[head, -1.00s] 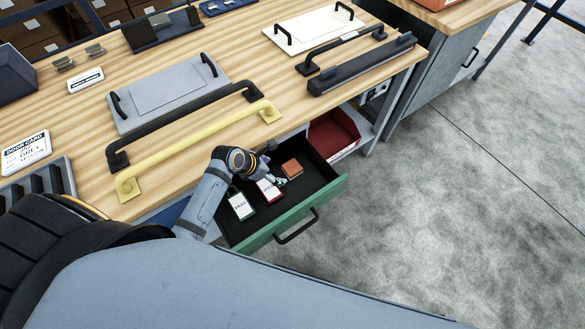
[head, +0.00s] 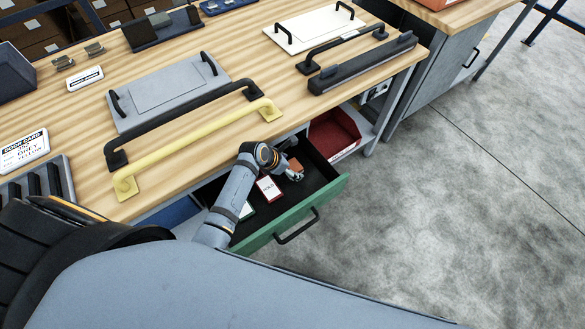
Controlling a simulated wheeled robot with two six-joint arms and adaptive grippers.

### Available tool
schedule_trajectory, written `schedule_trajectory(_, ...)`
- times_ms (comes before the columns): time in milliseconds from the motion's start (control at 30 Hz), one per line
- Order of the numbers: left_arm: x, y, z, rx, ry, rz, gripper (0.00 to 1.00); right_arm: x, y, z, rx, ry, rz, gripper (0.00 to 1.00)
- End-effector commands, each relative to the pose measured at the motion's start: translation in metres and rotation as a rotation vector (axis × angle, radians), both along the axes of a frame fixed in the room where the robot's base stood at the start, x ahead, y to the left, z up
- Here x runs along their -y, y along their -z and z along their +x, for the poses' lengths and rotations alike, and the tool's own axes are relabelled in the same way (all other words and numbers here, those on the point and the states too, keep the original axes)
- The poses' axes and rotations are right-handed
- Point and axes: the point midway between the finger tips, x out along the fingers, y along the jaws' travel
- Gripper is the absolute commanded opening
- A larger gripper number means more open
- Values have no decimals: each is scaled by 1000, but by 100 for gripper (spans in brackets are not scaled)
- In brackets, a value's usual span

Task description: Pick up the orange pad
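The orange pad (head: 296,163) lies in the open green-fronted drawer (head: 329,190), towards its right rear part. My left gripper (head: 293,174) is over the drawer, right at the pad, and covers part of it. The fingers are small and partly hidden by my wrist, so I cannot tell whether they are open, shut or touching the pad. My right gripper is out of view.
A red-edged card (head: 268,188) lies in the drawer left of the pad. A green-edged card (head: 246,210) is mostly hidden behind my arm. A red bin (head: 334,135) stands beyond the drawer. The wooden worktop (head: 205,193) with handles overhangs behind.

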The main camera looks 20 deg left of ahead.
Motion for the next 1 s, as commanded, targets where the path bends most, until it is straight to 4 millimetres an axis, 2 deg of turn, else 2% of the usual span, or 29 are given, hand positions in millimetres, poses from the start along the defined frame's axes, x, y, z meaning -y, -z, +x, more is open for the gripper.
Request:
schedule_trajectory(33,0,0,0,0,0,0,78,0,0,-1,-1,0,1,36)
schedule_trajectory(67,0,0,0,0,0,0,74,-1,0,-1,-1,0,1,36)
schedule_trajectory(433,0,0,0,-1,0,1,24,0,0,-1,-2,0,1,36)
schedule_trajectory(767,0,-7,0,0,0,0,24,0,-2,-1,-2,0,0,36)
schedule_trajectory(933,0,-34,1,4,0,0,24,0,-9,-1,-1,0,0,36)
schedule_trajectory(1000,-2,-46,-12,0,1,0,24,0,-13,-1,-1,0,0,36)
